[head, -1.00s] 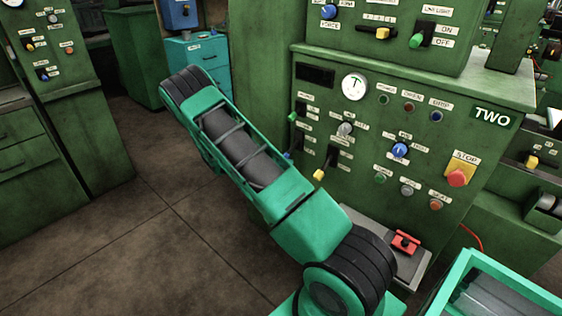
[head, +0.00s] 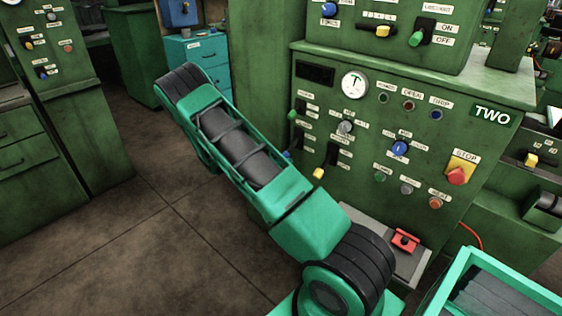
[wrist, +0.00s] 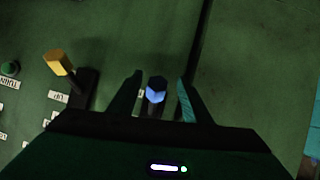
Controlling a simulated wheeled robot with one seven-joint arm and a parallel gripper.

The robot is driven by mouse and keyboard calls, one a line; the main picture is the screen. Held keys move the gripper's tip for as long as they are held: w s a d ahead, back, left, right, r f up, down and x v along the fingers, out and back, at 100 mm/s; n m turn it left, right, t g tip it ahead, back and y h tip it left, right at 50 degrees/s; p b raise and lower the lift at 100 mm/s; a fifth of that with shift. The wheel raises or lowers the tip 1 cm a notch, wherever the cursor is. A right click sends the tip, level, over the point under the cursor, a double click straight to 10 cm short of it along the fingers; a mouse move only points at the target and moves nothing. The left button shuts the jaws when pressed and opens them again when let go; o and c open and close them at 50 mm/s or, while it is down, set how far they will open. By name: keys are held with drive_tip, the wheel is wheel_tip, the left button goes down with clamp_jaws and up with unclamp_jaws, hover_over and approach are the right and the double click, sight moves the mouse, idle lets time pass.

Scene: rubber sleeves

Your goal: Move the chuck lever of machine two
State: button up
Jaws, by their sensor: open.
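Machine two (head: 330,98) is the green panel marked TWO in the head view. On its left side are a green-tipped lever (head: 292,115), a yellow-tipped lever (head: 318,173) and a blue-tipped lever (head: 286,154), partly hidden behind my arm. I cannot read which label says chuck. In the wrist view my gripper (wrist: 160,87) is open, with one finger on each side of the blue-tipped lever (wrist: 156,91). Gaps show between the fingers and the tip. The yellow-tipped lever (wrist: 59,63) stands to the left, outside the fingers. My gripper is hidden in the head view.
The panel also carries a gauge (head: 354,85), a blue knob (head: 399,148) and a red stop button (head: 457,176). A red block (head: 405,241) sits on a grey ledge at the panel's foot. A turquoise cabinet (head: 198,55) stands behind. The floor at left is clear.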

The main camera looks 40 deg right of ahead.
drive_tip(key=v, duration=0.9)
drive_tip(key=shift+a, duration=0.35)
drive_tip(key=shift+r, duration=0.1)
